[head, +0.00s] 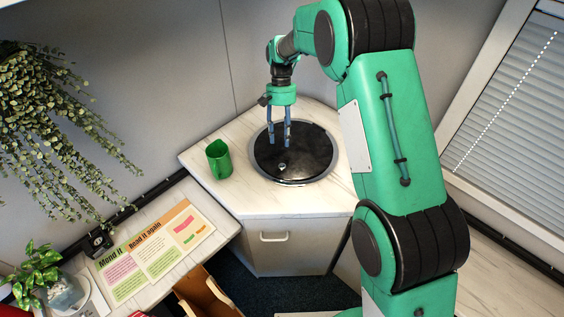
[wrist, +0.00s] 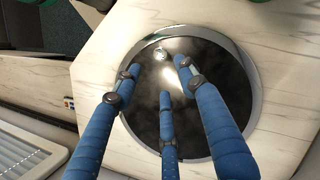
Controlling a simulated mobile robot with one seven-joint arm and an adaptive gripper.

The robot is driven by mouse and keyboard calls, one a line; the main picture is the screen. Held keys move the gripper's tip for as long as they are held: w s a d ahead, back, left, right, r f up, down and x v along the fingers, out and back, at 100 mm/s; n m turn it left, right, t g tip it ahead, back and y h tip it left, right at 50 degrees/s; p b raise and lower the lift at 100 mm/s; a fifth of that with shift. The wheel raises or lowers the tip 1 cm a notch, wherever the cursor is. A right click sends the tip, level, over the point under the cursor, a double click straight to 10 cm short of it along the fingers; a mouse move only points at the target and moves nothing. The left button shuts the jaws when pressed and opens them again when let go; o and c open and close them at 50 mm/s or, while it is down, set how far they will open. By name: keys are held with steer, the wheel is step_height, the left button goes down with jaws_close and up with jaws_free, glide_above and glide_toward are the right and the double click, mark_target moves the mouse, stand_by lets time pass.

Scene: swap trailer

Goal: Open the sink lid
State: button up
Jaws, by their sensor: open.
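The sink lid (head: 310,160) is a round, glossy black disc in a metal rim, set in the pale corner counter. It lies flat and closed. A small metallic knob or ring (head: 282,167) shows near its front left edge, and also near the lid's upper edge in the wrist view (wrist: 161,54). My gripper (head: 286,143) hangs over the left part of the lid, pointing down, with its blue fingers spread. In the wrist view the fingers (wrist: 163,80) are open and empty above the lid (wrist: 200,110). The knob lies beyond the fingertips, apart from them as far as I can tell.
A cabinet with a handle (head: 273,237) is below. A lower desk at left holds a printed sheet (head: 150,253) and plants. Window blinds (head: 512,100) are at right.

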mark_target(282, 165)
steer(key=b+x, duration=0.1)
steer(key=x, duration=0.9)
steer(key=shift+s+f, duration=0.15)
steer(key=shift+f, duration=0.05)
steer(key=shift+c, duration=0.5)
jaws_close()
